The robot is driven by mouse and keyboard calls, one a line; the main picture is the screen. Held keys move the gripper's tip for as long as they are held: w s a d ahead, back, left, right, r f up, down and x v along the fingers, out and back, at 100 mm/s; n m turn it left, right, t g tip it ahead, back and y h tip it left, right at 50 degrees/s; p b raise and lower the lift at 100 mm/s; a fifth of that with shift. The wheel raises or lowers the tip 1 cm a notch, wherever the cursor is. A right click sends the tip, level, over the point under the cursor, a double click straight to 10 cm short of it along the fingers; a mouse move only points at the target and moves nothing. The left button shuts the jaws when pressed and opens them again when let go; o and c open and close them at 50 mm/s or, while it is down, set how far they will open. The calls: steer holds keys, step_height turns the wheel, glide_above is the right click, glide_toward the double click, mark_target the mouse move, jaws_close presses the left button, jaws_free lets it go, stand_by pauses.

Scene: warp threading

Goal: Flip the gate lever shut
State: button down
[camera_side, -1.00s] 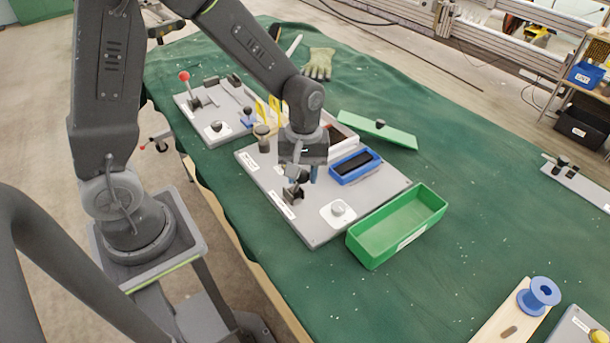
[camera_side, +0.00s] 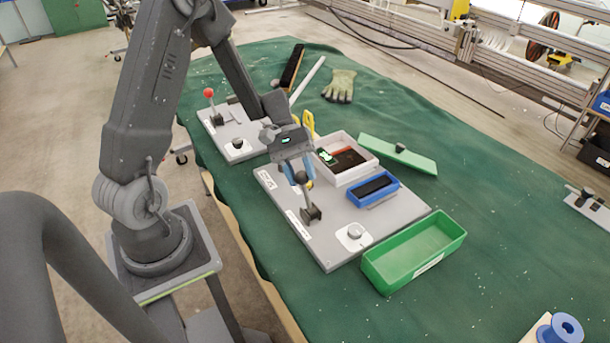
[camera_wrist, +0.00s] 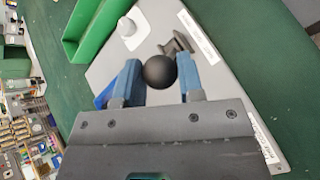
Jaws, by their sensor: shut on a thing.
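The gate lever (camera_side: 306,200) stands on a dark bracket on the grey board (camera_side: 345,222). In the side view its shaft rises from the bracket and leans a little left, up to my gripper (camera_side: 298,177). In the wrist view the lever's round black knob (camera_wrist: 159,71) sits between the two blue fingers of my gripper (camera_wrist: 158,80), which is shut on it. The bracket (camera_wrist: 178,43) shows just beyond the knob.
A white dial (camera_side: 355,235), a blue tray (camera_side: 372,188) and a white bin (camera_side: 345,160) are on the board. A green bin (camera_side: 413,255) stands at its right edge. A board with a red-knobbed lever (camera_side: 209,93) lies behind left. The green cloth at right has free room.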

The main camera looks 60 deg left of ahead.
steer(key=shift+a+f, duration=0.35)
steer(key=shift+a, duration=0.15)
steer(key=c, duration=0.8)
jaws_free()
steer(key=shift+o, duration=0.2)
steer(key=v, duration=1.4)
steer(key=shift+d, duration=0.2)
steer(key=s+d+r+m+t+y, duration=0.3)
steer(key=s+d+r+m+y, duration=0.2)
steer(key=d, duration=0.4)
steer(key=s+d+r+m+t+y, duration=0.3)
steer(key=s+d+r+m+y, duration=0.2)
steer(key=s+d, duration=0.3)
steer(key=shift+s+d+r+m+t, duration=0.2)
steer(key=shift+d+r+m+t, duration=0.1)
steer(key=shift+d+r, duration=0.4)
